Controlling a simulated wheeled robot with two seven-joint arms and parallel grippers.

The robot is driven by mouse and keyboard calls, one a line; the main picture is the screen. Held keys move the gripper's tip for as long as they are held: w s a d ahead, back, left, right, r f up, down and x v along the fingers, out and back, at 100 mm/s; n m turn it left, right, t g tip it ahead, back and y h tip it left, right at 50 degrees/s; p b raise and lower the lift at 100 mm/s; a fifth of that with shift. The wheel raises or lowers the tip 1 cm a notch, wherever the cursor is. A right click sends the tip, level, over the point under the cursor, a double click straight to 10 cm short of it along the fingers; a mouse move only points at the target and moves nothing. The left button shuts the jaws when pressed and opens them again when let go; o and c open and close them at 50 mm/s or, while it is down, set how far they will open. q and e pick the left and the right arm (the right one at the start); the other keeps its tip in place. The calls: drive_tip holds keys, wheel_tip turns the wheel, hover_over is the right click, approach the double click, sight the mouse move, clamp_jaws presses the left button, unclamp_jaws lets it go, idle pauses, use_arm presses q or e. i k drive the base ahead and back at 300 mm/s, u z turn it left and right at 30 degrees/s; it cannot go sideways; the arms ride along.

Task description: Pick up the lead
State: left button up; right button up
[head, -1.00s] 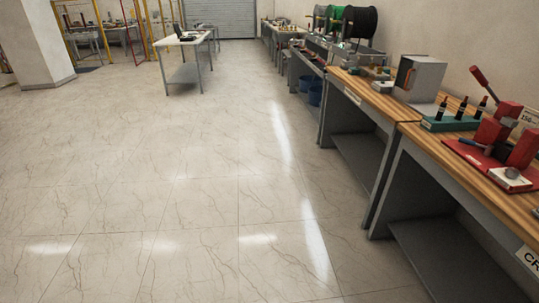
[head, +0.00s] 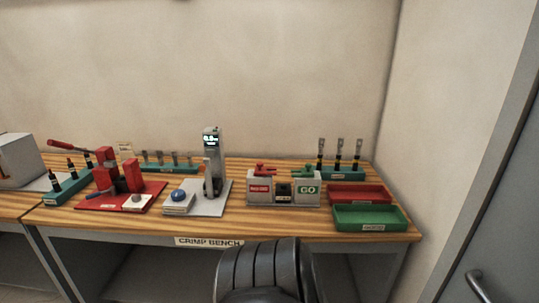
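I cannot tell which piece is the lead. Slim upright pieces that could be leads stand in three teal racks on the crimp bench (head: 265,222). The right rack (head: 341,170) holds black pieces with grey tips (head: 340,150). The back rack (head: 168,168) holds several grey-topped pieces. The left rack (head: 66,189) holds dark pieces with reddish parts. Neither of my grippers is in view.
A red press (head: 120,180), a grey device with a lit display (head: 211,165), a GO gauge block (head: 307,190), a red tray (head: 358,194) and a green tray (head: 369,218) fill the bench. A grey door (head: 497,215) is at the right.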

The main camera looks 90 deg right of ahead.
sight(358, 147)
drive_tip(key=k, duration=0.3)
drive_tip(key=z, duration=2.65)
